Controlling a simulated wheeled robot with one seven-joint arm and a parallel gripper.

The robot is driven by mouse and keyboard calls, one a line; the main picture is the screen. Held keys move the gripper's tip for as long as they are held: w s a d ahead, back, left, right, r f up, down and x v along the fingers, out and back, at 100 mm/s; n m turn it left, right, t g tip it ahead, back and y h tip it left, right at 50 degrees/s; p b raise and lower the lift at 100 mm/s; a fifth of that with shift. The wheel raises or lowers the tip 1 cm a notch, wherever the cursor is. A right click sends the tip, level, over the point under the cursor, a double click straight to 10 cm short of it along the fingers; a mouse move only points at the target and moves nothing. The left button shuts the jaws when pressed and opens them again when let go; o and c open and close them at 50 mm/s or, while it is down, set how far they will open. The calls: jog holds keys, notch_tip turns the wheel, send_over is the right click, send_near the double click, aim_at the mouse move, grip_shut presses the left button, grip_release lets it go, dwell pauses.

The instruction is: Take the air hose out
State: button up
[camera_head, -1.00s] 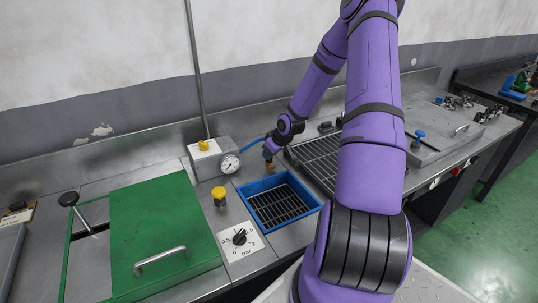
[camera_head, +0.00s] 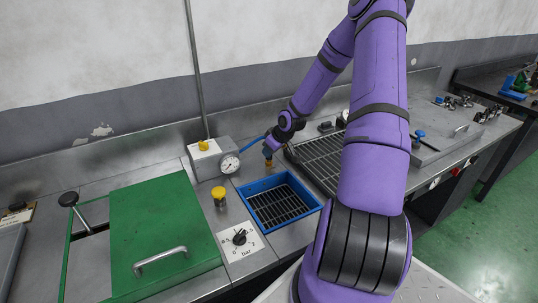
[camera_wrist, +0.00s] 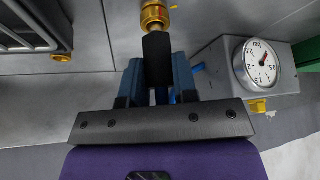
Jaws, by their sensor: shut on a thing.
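My gripper (camera_wrist: 158,84) is shut on the black end piece (camera_wrist: 157,55) of the air hose in the wrist view, one finger on each side. A brass fitting (camera_wrist: 155,16) sits directly in front of the black piece; I cannot tell whether the two are joined or just apart. In the head view the blue air hose (camera_head: 250,141) runs from the gauge box to my gripper (camera_head: 268,155), which is low at the back right of the blue tray. A short piece of blue shows between the fingers in the wrist view (camera_wrist: 160,97).
A grey box with a round pressure gauge (camera_head: 229,164) stands left of my gripper. The blue-rimmed tray (camera_head: 249,210) with a grate lies in front, and a larger rack (camera_head: 300,163) is close on the right. A green lid (camera_head: 160,225) covers the left side.

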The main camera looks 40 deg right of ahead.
jog(key=shift+r, duration=1.95)
